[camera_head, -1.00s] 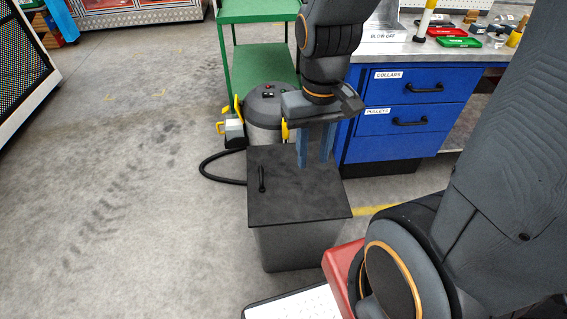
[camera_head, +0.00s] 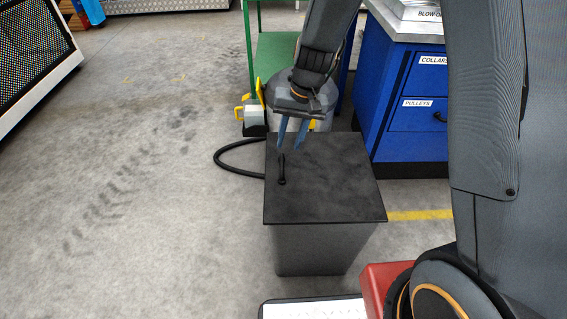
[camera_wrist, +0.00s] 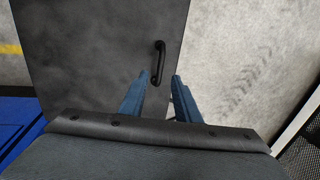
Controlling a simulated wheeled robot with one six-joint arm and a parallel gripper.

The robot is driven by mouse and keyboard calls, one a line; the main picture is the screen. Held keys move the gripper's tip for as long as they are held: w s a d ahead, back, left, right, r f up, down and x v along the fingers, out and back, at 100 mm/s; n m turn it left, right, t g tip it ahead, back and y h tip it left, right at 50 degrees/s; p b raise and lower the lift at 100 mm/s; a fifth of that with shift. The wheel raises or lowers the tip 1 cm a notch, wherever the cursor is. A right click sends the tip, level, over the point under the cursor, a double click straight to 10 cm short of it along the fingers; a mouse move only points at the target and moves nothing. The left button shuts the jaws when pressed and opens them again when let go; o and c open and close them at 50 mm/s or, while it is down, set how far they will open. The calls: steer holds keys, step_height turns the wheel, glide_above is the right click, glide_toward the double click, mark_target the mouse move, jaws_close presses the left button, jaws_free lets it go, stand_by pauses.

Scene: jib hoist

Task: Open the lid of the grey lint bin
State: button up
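The grey lint bin (camera_head: 318,248) stands on the floor with its dark flat lid (camera_head: 335,180) lying closed on top. A black bar handle (camera_head: 281,169) is on the lid near its left edge. The handle also shows in the wrist view (camera_wrist: 159,62), just beyond my fingertips. My gripper (camera_head: 290,148) is above the lid, pointing down, close behind the handle. Its two blue fingers (camera_wrist: 159,78) are apart with nothing between them. They do not appear to touch the handle.
A grey canister with a black hose (camera_head: 235,160) stands behind the bin. A green cart (camera_head: 275,55) is at the back.

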mark_target(282, 163)
steer(key=f, duration=0.2)
steer(key=a+f, duration=0.1)
steer(key=f, duration=0.2)
steer(key=f+b, duration=0.1)
steer(key=f, duration=0.2)
steer(key=shift+w+a, duration=0.1)
steer(key=shift+a, duration=0.25)
jaws_close()
